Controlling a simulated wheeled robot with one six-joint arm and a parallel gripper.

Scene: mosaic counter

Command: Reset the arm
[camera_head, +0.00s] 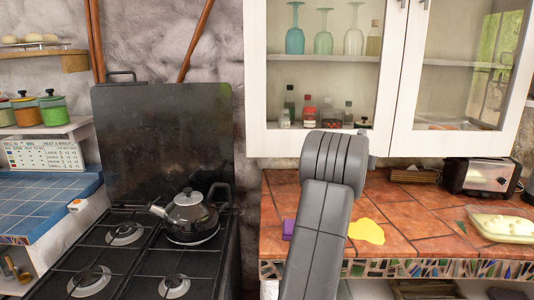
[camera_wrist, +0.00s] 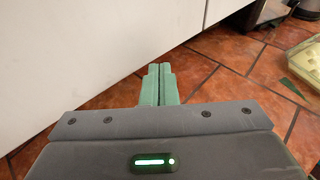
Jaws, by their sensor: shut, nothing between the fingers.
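My gripper (camera_wrist: 159,82) shows in the wrist view with its two green fingers together and nothing between them. It is above the red-brown tiled counter (camera_wrist: 208,75), near the white cabinet (camera_wrist: 80,45). In the head view my grey arm rises in the middle, bent at its top joint in front of the counter (camera_head: 385,205) and the lower edge of the wall cabinet (camera_head: 290,142). The gripper itself is hidden behind the arm there.
A toaster (camera_head: 482,177) and a glass dish (camera_head: 500,228) stand on the right of the counter. A yellow flat thing (camera_head: 368,232) and a purple thing (camera_head: 288,230) lie near the arm. A kettle (camera_head: 190,215) sits on the stove (camera_head: 130,255) at left.

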